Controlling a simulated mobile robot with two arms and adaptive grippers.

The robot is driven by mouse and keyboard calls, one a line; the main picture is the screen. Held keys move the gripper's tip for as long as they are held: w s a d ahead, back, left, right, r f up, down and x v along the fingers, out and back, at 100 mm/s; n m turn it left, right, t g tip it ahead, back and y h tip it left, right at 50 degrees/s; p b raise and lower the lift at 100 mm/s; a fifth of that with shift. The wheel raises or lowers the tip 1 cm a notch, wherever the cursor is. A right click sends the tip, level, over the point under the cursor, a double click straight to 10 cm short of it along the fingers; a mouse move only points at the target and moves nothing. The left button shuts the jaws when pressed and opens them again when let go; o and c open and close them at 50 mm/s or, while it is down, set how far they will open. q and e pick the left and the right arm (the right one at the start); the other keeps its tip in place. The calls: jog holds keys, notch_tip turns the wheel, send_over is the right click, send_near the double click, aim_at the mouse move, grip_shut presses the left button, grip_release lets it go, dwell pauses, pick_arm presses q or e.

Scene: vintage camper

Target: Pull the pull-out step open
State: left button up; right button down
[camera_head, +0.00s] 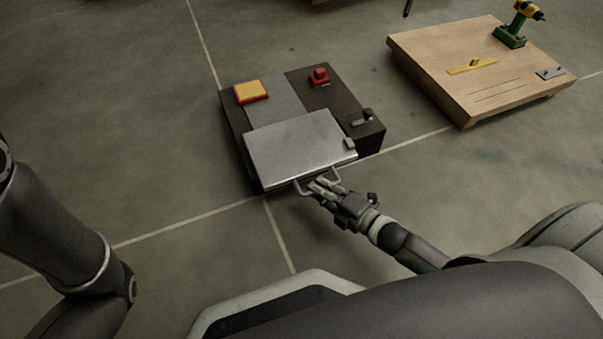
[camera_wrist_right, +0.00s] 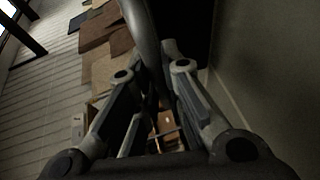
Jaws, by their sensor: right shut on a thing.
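The pull-out step (camera_head: 298,145) is a flat silver-grey plate at the front of a dark box-shaped unit (camera_head: 372,140) in the middle of the head view. A thin metal handle (camera_head: 337,176) stands out from its front edge. My right gripper (camera_head: 319,187) is shut on this handle, its fingers around the bar. In the right wrist view a grey bar (camera_wrist_right: 143,35) runs between the fingers. How far the step stands out of the unit is hard to tell. My left arm enters at the left, but its gripper is out of view.
A yellow-topped red block (camera_head: 251,91) and a red knob (camera_head: 320,77) sit on the unit's top. The floor in front and left of the unit is clear.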

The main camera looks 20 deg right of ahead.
jog(key=s+p, duration=0.3)
jog(key=s, duration=0.4)
jog(key=shift+s+d, duration=0.15)
jog(key=shift+s, duration=0.15)
jog(key=c, duration=1.5)
grip_release()
jog(key=v, duration=1.2)
